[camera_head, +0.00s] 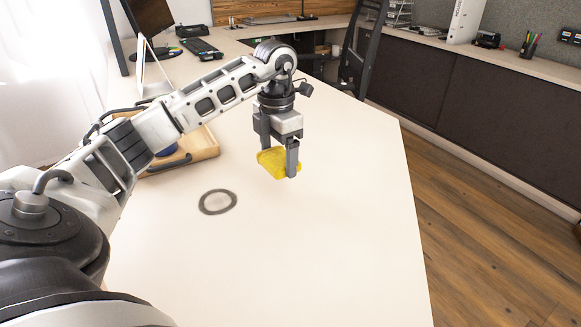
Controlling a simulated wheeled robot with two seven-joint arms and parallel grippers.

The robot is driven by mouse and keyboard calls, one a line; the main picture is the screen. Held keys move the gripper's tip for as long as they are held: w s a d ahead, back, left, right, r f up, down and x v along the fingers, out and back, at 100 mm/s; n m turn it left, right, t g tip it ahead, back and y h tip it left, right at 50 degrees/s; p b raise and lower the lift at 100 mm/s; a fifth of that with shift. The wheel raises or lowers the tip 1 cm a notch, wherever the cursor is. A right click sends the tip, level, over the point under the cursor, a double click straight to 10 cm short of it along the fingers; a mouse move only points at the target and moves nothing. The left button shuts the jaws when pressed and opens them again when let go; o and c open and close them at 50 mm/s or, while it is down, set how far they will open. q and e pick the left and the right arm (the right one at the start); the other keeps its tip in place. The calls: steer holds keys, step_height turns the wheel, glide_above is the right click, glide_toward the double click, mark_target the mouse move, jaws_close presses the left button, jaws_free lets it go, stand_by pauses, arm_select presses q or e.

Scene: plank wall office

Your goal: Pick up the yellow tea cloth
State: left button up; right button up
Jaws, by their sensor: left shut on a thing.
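The yellow tea cloth (272,160) is a small folded yellow piece in the head view, right of the picture's middle line of the desk. My left gripper (278,160) points down with a finger on either side of the cloth and is shut on it. The cloth appears to be held above the white desk top, but the exact gap is hard to judge. Part of the cloth is hidden behind the fingers. My right gripper is not in view.
A dark grey ring (218,193) lies flat on the white desk (330,250). A wooden tray (205,146) with a blue item sits partly hidden behind my left arm. The desk's front is clear.

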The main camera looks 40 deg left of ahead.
arm_select(q)
steer(key=s+a+r, duration=0.6)
steer(key=s+a, duration=0.1)
steer(key=s, duration=0.1)
steer(key=shift+a+r+b, duration=0.3)
steer(key=shift+a, duration=0.05)
